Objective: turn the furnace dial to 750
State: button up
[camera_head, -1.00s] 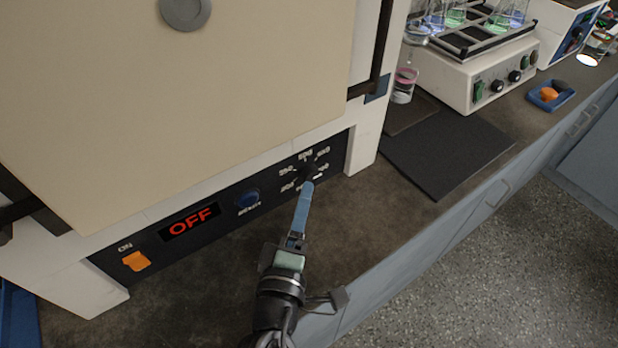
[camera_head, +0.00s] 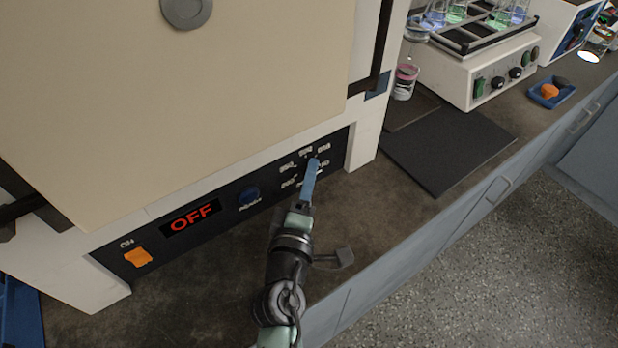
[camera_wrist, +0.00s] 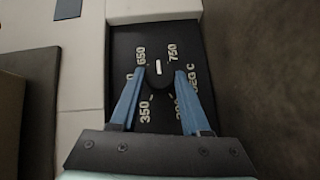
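The furnace dial (camera_wrist: 159,76) is a round black knob with a white pointer mark, seen in the wrist view. The mark points up in that picture, between the labels 650 and 750. My gripper (camera_wrist: 161,74) has its two blue fingers on either side of the dial, apart, with narrow dark gaps seeming to show; contact is hard to judge. In the head view my gripper (camera_head: 313,165) reaches the right end of the furnace's dark panel (camera_head: 228,217) and hides most of the dial. The red display (camera_head: 192,218) reads OFF.
The cream furnace door (camera_head: 190,100) rises above. A dark mat (camera_head: 447,150), a beaker (camera_head: 404,83) and a white shaker (camera_head: 480,75) stand to the right. The bench front is clear.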

grip_shut()
jog(key=shift+r+p, duration=0.15)
jog(key=shift+p, duration=0.3)
jog(key=g+p, duration=0.1)
jog(key=p, duration=0.2)
jog(key=shift+r+m+p, duration=0.3)
jog(key=shift+r+m, duration=0.05)
jog(key=shift+m, duration=0.05)
jog(key=g+y+p, duration=0.1)
jog(key=p, duration=0.4)
jog(key=shift+r+m, duration=0.2)
jog(key=shift+m, duration=0.2)
jog(key=m+g+p, duration=0.1)
jog(key=p, duration=0.6)
jog(key=shift+w+m+g+y+p, duration=0.1)
jog(key=shift+m+g+y+p, duration=0.2)
jog(key=shift+y, duration=0.1)
jog(key=shift+d+f+p, duration=0.1)
jog(key=shift+f+p, duration=0.2)
jog(key=shift+p, duration=0.45)
